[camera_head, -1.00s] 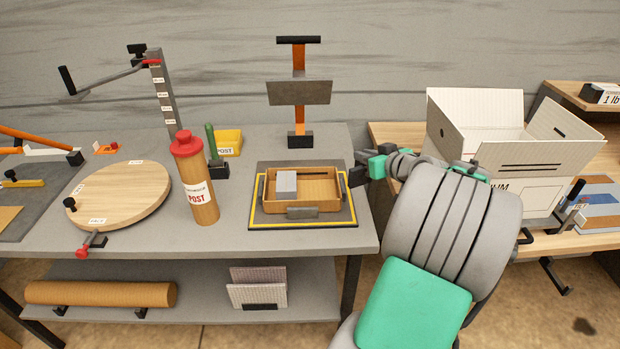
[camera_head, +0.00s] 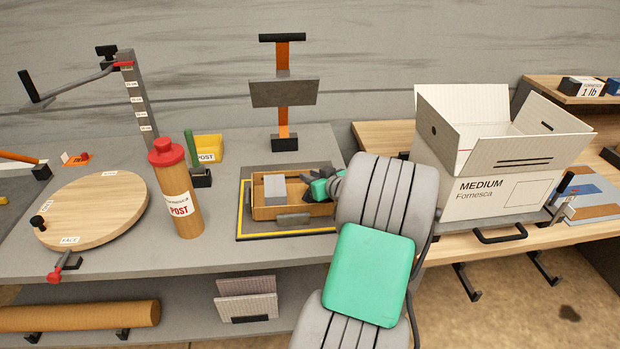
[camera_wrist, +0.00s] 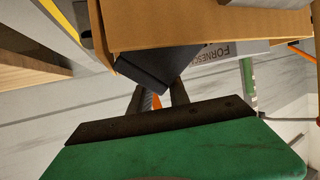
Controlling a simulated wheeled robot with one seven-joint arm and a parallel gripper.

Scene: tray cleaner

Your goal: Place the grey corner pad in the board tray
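A light grey block (camera_head: 273,189), which looks like the corner pad, sits at the left inside a shallow wooden tray (camera_head: 262,212) with grey end plates. My gripper (camera_head: 322,187) is low at the tray's right end, to the right of the block; its fingertips are hidden in the head view. In the wrist view, two dark fingers (camera_wrist: 157,95) stand apart with a gap between them. A dark block (camera_wrist: 155,68) lies at their tips beside the tray wall (camera_wrist: 210,28). I cannot tell whether the fingers grip it.
The tray rests on a yellow-edged mat (camera_head: 246,235). An orange stand (camera_head: 284,115) rises behind. An open MEDIUM box (camera_head: 500,190) is on the right. The bench front is clear.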

